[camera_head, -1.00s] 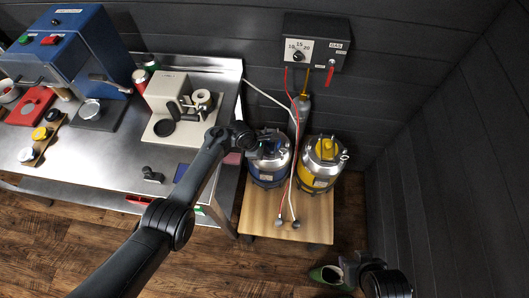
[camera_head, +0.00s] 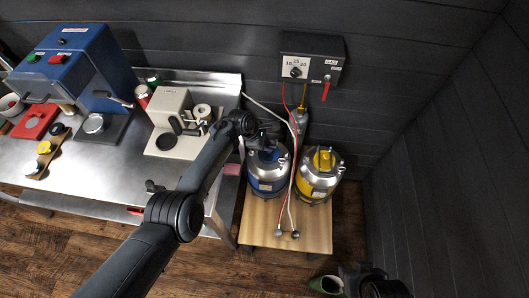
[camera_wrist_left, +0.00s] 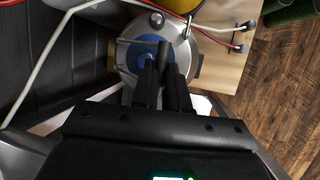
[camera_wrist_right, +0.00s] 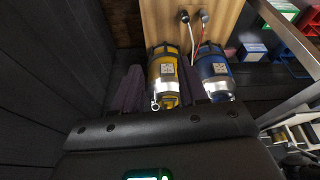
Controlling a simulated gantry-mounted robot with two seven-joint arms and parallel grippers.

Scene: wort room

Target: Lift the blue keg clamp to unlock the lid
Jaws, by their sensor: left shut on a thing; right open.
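The blue keg (camera_head: 267,185) stands upright on a wooden board, its metal top partly hidden by my left gripper (camera_head: 268,138). In the left wrist view, the blue keg's round lid (camera_wrist_left: 143,50) lies below the fingers. My left gripper (camera_wrist_left: 163,65) is shut on a thin bar at the lid, which looks like the blue keg clamp (camera_wrist_left: 166,46); the grip is mostly hidden. My right gripper (camera_wrist_right: 160,85) is open and empty. The yellow keg (camera_wrist_right: 166,72) shows beyond its fingers, apart from them, with the blue keg (camera_wrist_right: 215,75) to its right.
The yellow keg (camera_head: 320,178) stands close beside the blue one. Red and white hoses (camera_head: 293,190) run down between the kegs from the gas box (camera_head: 313,60). A steel table (camera_head: 110,165) with machines is to the left. A green object (camera_head: 325,285) lies at the lower right.

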